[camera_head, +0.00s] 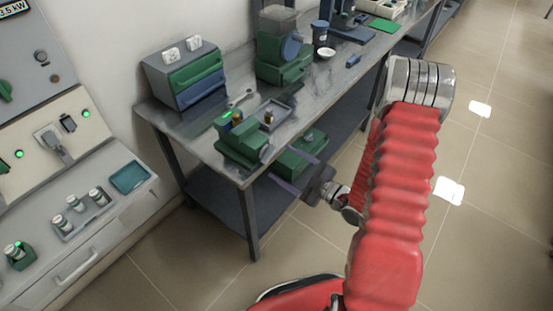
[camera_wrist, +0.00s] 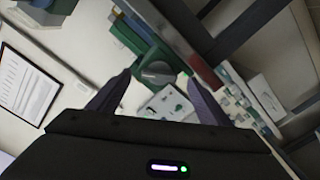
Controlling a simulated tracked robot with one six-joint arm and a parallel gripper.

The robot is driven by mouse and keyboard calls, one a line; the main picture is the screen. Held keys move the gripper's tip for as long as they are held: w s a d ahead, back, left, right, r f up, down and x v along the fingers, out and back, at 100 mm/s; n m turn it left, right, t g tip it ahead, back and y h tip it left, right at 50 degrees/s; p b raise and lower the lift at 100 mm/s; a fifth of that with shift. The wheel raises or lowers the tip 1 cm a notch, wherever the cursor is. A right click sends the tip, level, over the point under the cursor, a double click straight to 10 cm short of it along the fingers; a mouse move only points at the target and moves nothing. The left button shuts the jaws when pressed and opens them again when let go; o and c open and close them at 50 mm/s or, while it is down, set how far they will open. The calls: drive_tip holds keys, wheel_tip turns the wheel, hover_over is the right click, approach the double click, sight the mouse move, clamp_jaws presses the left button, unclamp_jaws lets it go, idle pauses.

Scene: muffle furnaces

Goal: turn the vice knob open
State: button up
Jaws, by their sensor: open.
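In the wrist view the vice (camera_wrist: 130,35) is at the top middle. Its round grey-green knob (camera_wrist: 157,71) faces the camera. My gripper (camera_head: 284,165) is open, its two purple fingers pointing at the vice front. In the wrist view my gripper (camera_wrist: 158,79) has one finger to each side of the knob, with visible gaps. I cannot tell the exact depth between fingertips and knob.
The grey workbench (camera_head: 205,137) carries a small tray (camera_head: 270,115), a drawer box (camera_head: 185,75) and a larger green machine (camera_head: 283,50). A control panel (camera_head: 45,120) with vials stands at the left. The floor (camera_head: 150,265) in front is clear.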

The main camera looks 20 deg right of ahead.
sight(267, 154)
drive_tip(key=x, duration=0.4)
drive_tip(key=shift+c, duration=0.5)
drive_tip(key=shift+s, duration=0.1)
drive_tip(key=c, duration=0.9)
drive_tip(key=shift+c, duration=0.2)
